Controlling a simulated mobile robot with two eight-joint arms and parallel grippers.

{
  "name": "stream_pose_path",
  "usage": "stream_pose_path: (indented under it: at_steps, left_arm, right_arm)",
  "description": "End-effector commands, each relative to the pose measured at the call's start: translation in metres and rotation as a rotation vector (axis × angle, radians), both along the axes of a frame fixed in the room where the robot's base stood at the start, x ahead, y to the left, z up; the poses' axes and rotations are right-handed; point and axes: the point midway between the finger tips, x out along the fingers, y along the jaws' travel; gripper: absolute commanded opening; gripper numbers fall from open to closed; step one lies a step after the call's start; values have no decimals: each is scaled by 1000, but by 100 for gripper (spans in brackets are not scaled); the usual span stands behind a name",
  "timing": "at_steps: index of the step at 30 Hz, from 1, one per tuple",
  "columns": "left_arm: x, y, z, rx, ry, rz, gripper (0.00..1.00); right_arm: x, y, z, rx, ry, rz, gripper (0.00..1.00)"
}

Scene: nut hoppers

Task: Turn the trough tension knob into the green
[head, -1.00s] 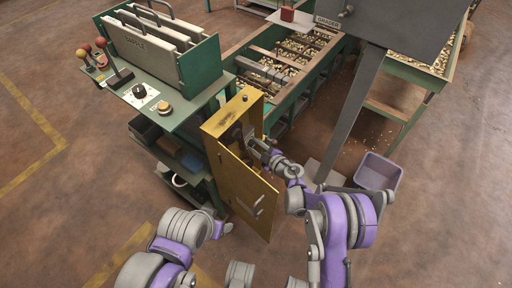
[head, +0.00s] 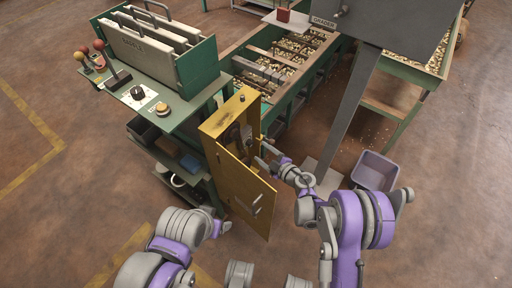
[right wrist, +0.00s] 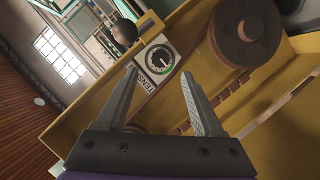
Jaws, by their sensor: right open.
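The yellow cabinet (head: 228,120) stands open in the head view, its door (head: 250,200) swung toward me. In the right wrist view a dial (right wrist: 160,60) with a dark face and a green band sits on the cabinet's inside, by a partly readable label; the needle's exact reading is unclear. A dark round knob (right wrist: 124,33) stands left of the dial. My right gripper (head: 264,157) is open and empty at the cabinet's opening; its fingers also show in the right wrist view (right wrist: 158,100), apart from the knob. My left gripper (head: 228,227) is low at left, its fingers unclear.
A brown wheel (right wrist: 246,32) is inside the cabinet, right of the dial. A green bench (head: 190,108) with levers stands left of the cabinet. Floor at far left is clear.

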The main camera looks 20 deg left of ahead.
Motion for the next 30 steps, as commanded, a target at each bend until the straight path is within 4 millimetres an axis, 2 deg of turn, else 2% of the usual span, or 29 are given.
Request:
stream_pose_path:
  at_steps: [3, 9, 26, 29, 30]
  left_arm:
    - [0, 0, 3, 0, -1, 0, 73]
    - [-1, 0, 5, 0, -2, 0, 73]
    - [-1, 0, 5, 0, -2, 0, 73]
    - [-1, 0, 5, 0, -2, 0, 73]
    - [-1, 0, 5, 0, -2, 0, 73]
  right_arm:
    - [-13, -18, 7, 0, -1, -3, 69]
    - [-24, -33, 12, 0, 0, -1, 69]
    - [-26, -35, 12, 0, 0, 0, 69]
    - [-23, -38, 18, 6, -4, -14, 69]
    - [-21, -41, 25, 14, -7, -32, 69]
